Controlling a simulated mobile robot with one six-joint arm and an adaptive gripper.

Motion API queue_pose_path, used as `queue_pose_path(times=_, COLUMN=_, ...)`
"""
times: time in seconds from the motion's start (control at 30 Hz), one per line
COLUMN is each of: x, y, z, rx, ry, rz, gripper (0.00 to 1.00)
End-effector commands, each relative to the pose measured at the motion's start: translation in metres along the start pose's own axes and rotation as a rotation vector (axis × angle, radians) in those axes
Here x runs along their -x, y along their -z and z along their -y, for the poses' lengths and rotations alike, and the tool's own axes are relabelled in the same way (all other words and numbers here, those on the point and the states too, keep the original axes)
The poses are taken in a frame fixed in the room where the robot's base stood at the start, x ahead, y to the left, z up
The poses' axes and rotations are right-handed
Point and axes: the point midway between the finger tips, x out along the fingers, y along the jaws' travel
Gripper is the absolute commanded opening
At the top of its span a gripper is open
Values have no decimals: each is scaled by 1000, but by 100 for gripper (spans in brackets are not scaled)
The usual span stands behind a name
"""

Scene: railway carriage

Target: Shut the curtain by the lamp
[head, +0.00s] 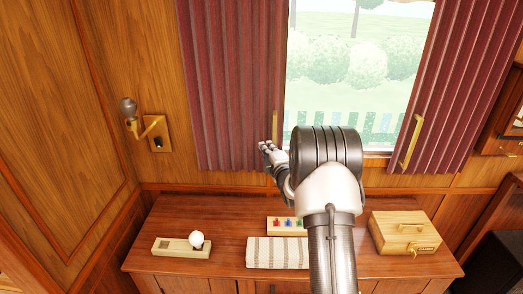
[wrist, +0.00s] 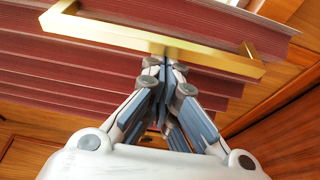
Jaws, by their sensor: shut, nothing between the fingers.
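The dark red curtain (head: 230,85) by the wall lamp (head: 130,112) hangs to the left of the window. It has an upright brass handle (head: 275,128) along its right edge. A second red curtain (head: 462,85) with its own brass handle (head: 411,142) hangs to the right, and bare window shows between them. My gripper (head: 267,147) is at the lower part of the left curtain's handle. In the wrist view, the fingers (wrist: 165,68) are shut together, with tips at the brass handle (wrist: 110,30). I cannot tell whether they touch it. The curtain's folds (wrist: 60,75) lie behind.
Below the window is a wooden cabinet (head: 215,215). On it are a holder (head: 170,246) with a white ball (head: 196,240), a tray of coloured pieces (head: 280,224), a striped cloth (head: 270,253) and a wooden box (head: 400,233). My arm covers part of the window and cabinet.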

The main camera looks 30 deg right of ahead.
Motion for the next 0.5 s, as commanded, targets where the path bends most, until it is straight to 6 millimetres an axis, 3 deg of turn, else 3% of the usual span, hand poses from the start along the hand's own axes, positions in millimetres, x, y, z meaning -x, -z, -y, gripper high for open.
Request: queue_pose_path(times=0.5, x=49, y=-141, z=4, rx=2, ry=-1, rz=9, gripper=0)
